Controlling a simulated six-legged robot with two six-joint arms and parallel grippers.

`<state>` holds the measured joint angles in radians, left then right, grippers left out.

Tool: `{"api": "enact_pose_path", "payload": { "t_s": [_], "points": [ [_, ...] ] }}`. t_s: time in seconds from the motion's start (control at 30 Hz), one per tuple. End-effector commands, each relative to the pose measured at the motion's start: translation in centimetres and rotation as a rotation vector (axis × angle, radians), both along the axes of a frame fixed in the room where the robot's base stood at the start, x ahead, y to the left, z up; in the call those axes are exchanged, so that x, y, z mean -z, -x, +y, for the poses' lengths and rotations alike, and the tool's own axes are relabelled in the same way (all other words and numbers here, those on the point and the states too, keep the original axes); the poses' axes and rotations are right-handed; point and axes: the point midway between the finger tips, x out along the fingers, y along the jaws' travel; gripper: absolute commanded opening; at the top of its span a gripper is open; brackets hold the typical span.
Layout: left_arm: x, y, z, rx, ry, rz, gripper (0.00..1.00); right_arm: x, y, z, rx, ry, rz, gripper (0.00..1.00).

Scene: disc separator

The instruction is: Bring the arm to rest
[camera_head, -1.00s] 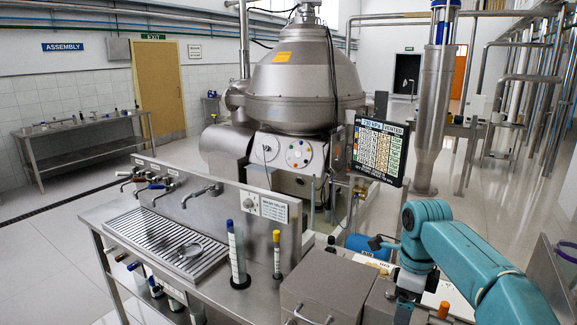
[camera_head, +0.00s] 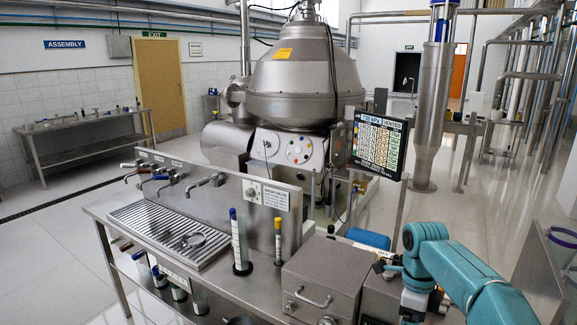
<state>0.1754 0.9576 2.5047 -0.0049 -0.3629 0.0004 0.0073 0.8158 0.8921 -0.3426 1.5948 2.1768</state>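My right arm, in teal, comes in from the lower right of the head view and bends down at its wrist. My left arm and gripper are not in view.
A display (camera_head: 379,143) stands behind the box. The separator (camera_head: 303,85) stands beyond; open floor lies left.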

Motion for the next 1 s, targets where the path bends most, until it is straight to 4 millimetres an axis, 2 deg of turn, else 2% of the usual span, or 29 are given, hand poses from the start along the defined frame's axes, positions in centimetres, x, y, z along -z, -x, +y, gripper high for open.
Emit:
{"api": "enact_pose_path", "payload": {
  "t_s": [0.03,0.17,0.27,0.37,0.5,0.6,0.7,0.8,0.9,1.0],
  "points": [
    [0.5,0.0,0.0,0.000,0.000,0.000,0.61,1.8,0.7,0.2,-0.007,-0.006,0.037,0.94],
    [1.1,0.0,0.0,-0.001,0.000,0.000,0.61,6.1,2.5,0.8,-0.030,-0.028,0.113,0.94],
    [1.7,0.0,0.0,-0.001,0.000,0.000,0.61,10.4,4.2,1.6,-0.086,-0.066,0.164,0.94],
    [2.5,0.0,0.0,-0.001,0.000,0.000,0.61,15.8,7.0,3.0,-0.190,-0.136,0.210,0.94],
    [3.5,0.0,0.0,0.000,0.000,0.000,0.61,24.0,12.8,6.2,-0.420,-0.298,0.226,0.94],
    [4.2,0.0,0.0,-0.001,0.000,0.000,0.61,28.8,18.0,8.9,-0.617,-0.429,0.183,0.94],
    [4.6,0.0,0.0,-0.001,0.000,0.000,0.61,32.1,23.3,11.4,-0.830,-0.544,0.094,0.94],
    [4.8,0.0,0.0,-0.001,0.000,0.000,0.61,33.7,28.1,13.5,-1.071,-0.613,-0.035,0.94],
    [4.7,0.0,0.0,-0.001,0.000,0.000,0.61,33.9,30.9,14.7,-1.320,-0.607,-0.182,0.94],
    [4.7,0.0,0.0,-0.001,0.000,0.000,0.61,33.9,31.3,14.9,-1.551,-0.533,-0.315,0.94]
  ]
}}
